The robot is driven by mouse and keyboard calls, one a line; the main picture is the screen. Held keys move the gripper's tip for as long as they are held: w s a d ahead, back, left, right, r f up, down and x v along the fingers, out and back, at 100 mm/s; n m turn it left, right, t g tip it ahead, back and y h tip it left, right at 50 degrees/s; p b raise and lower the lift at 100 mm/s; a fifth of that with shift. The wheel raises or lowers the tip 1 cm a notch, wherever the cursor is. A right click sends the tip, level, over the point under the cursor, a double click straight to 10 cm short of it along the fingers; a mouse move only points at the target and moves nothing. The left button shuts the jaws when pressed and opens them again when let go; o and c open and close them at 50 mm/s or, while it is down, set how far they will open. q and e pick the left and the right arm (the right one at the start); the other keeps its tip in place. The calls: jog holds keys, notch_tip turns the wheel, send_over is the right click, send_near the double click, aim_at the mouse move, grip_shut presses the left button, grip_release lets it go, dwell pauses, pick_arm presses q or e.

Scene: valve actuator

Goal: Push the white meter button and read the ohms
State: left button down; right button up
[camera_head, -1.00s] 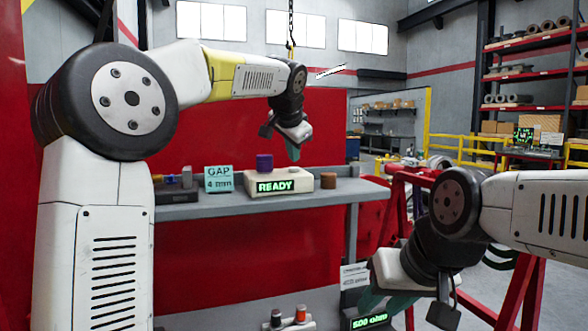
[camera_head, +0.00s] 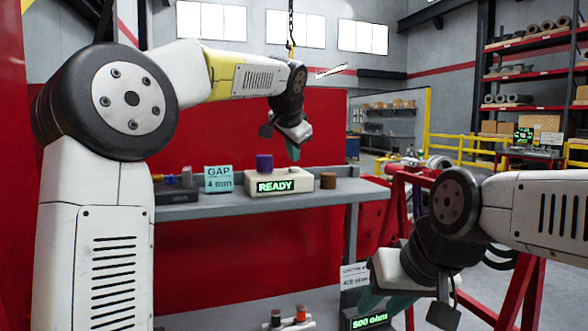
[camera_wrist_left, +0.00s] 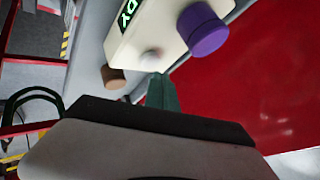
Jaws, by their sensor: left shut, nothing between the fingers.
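The cream box (camera_head: 280,183) with a green READY display stands on the grey shelf, a purple knob (camera_head: 264,162) on its top. In the left wrist view, a small round white button (camera_wrist_left: 152,58) shows on this box. My left gripper (camera_head: 293,153) is shut and empty, above and behind the box in the head view. Its teal fingertips (camera_wrist_left: 161,82) look close to the white button; I cannot tell whether they touch. A dark unit with a green display (camera_head: 370,321) reads about 500 ohms at the bottom. My right gripper (camera_head: 375,302) is beside that unit; its jaw opening is unclear.
On the shelf (camera_head: 215,207) stand a brown cylinder (camera_head: 328,181) and a teal card (camera_head: 218,179) reading GAP 4 mm. A card (camera_head: 354,276) reading 400 ohm is partly hidden. Red and black terminals (camera_head: 288,317) sit at the bottom. A red panel is behind.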

aim_at(293, 168)
pick_arm(q)
jog(key=shift+f, duration=0.1)
dwell(0.7)
jog(key=shift+f, duration=0.3)
jog(key=shift+f, duration=0.5)
dwell(0.8)
jog(key=shift+r, duration=0.9)
jog(key=shift+r, duration=2.5)
